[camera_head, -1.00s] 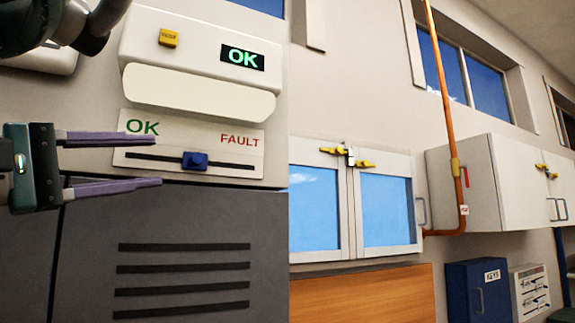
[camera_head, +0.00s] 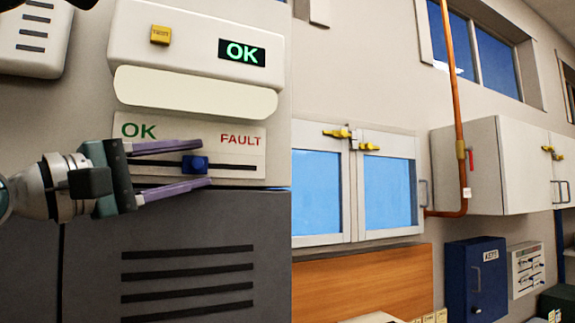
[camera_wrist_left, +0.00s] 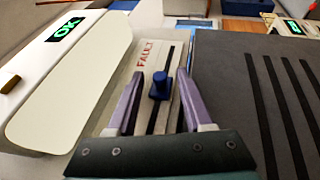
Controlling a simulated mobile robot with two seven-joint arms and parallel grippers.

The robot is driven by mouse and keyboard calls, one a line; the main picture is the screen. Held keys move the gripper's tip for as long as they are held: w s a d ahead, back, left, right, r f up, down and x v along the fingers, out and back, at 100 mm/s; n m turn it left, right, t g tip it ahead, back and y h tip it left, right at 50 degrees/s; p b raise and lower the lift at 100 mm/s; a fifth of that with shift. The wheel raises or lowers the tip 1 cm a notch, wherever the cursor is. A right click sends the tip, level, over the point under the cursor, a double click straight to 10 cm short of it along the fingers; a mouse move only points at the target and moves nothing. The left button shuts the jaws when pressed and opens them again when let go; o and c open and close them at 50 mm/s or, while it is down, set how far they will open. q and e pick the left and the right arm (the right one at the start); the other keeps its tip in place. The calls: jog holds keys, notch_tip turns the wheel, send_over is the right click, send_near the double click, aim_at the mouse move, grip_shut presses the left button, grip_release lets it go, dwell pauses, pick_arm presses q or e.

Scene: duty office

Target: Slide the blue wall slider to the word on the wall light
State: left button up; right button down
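The blue slider (camera_head: 195,165) sits on a dark horizontal track in a white wall panel (camera_head: 250,150), a little right of the track's middle. The panel reads OK in green at the left and FAULT in red at the right. The wall light (camera_head: 190,40) above shows OK in green on its display (camera_head: 242,52). My left gripper (camera_head: 205,164) is open, its purple fingers above and below the slider. In the left wrist view the slider (camera_wrist_left: 160,85) stands between the fingertips, with gaps visible on both sides. My right gripper is not in view.
A yellow button (camera_head: 160,35) is on the wall light. A grey cabinet (camera_head: 190,230) with dark slots stands just below the panel. To the right are a white-framed window cabinet (camera_head: 350,190), an orange pipe (camera_head: 455,120) and a blue key box (camera_head: 477,280).

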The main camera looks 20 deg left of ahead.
pick_arm(q)
grip_shut()
dwell(1.3)
